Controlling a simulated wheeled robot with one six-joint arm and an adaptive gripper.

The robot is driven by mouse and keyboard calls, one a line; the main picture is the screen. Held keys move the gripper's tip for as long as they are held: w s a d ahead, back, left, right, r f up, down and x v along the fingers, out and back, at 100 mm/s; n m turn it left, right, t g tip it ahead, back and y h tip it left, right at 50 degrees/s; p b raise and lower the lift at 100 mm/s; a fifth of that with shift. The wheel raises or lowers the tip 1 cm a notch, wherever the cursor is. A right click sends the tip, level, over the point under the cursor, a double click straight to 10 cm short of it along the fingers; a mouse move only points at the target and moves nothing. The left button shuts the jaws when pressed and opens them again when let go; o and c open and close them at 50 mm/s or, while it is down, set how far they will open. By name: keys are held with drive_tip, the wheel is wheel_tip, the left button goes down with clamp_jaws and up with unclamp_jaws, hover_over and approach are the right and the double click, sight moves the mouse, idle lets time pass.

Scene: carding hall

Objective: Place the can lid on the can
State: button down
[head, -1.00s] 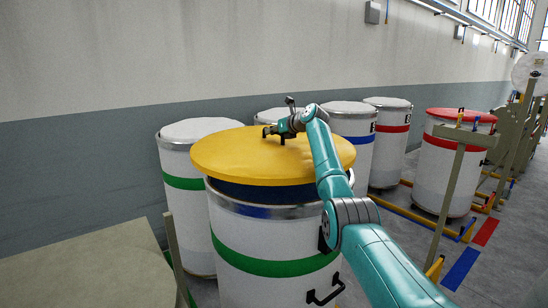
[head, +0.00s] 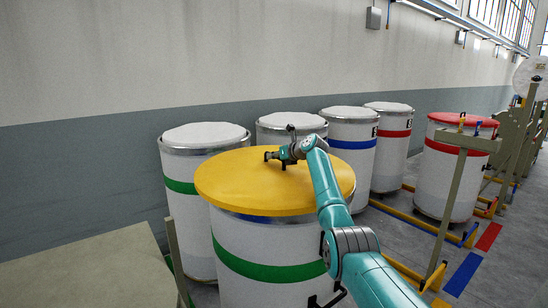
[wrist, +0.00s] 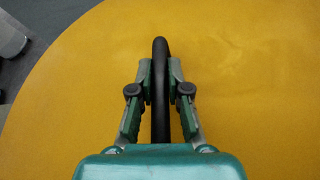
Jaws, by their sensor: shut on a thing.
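The yellow round can lid (head: 235,190) is at the top of the near white can (head: 240,243), which has a green band. The lid hides the can's opening and most of its rim. A thin strip of blue and silver shows under the lid's front edge; I cannot tell whether the lid is fully seated. My gripper (head: 274,156) is above the lid's middle. In the wrist view my gripper (wrist: 160,72) is shut on the lid's dark bar handle (wrist: 160,120), with one finger on each side.
More white cans stand behind, including a green-banded one (head: 197,200) and a blue-banded one (head: 350,157). A red-lidded can (head: 445,180) stands at the right. A beige surface (head: 90,270) is at the lower left. A post (head: 455,205) rises at the right.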

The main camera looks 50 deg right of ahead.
drive_tip(key=c, duration=1.1)
unclamp_jaws()
drive_tip(key=shift+f, duration=0.1)
drive_tip(key=shift+c, duration=0.2)
drive_tip(key=shift+r, duration=0.2)
drive_tip(key=v, duration=1.2)
drive_tip(key=shift+f, duration=0.1)
drive_tip(key=shift+s, duration=0.1)
